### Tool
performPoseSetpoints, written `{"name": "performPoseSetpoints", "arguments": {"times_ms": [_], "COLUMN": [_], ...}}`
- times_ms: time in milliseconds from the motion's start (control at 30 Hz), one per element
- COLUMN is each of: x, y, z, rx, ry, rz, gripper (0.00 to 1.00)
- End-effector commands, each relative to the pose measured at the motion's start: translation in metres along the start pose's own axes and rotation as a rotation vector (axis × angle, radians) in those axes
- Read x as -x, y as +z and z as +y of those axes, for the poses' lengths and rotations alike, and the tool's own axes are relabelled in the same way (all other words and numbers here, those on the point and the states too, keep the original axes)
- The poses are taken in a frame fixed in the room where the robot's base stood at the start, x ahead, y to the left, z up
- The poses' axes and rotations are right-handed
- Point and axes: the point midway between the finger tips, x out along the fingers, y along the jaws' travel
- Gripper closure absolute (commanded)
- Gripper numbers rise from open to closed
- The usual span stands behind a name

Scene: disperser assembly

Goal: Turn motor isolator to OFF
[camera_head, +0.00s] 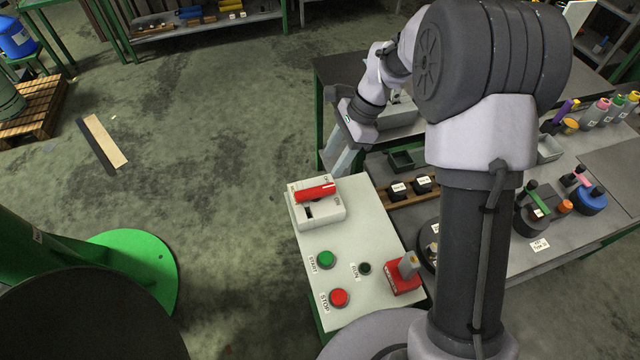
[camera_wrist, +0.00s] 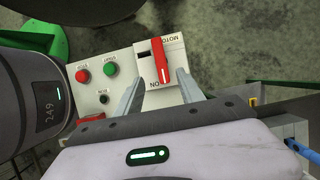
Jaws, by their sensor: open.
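The motor isolator (camera_head: 322,211) is a white box with a red bar handle (camera_head: 316,191) on the corner of the pale control panel. In the wrist view, the red handle (camera_wrist: 159,62) runs lengthwise, its lower end beside a label that seems to read ON. My gripper (camera_head: 337,164) is open and empty, beyond and to the right of the isolator in the head view, apart from it. In the wrist view, the fingers of my gripper (camera_wrist: 160,76) appear on either side of the handle's lower end. Their height above it is hard to judge.
The control panel also carries a green START button (camera_head: 326,259), a red STOP button (camera_head: 339,297), a small dark RUN button (camera_head: 364,268) and a red switch (camera_head: 402,281). A workbench (camera_head: 520,263) with parts stands to the right. Floor on the left is mostly clear.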

Motion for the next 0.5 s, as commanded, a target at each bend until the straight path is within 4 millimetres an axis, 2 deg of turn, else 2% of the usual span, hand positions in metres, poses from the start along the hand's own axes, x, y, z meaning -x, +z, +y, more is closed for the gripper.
{"name": "performPoseSetpoints", "arguments": {"times_ms": [33,200,333,500], "x": [-0.019,-0.069,-0.098,-0.115], "y": [-0.001,-0.001,-0.001,0.0], "z": [0.001,0.001,0.001,0.0], "rx": [0.002,0.002,0.002,0.002], "ry": [0.005,0.003,0.002,0.0], "rz": [-0.001,0.0,0.001,0.001], "gripper": [0.55,0.55,0.55,0.55]}}
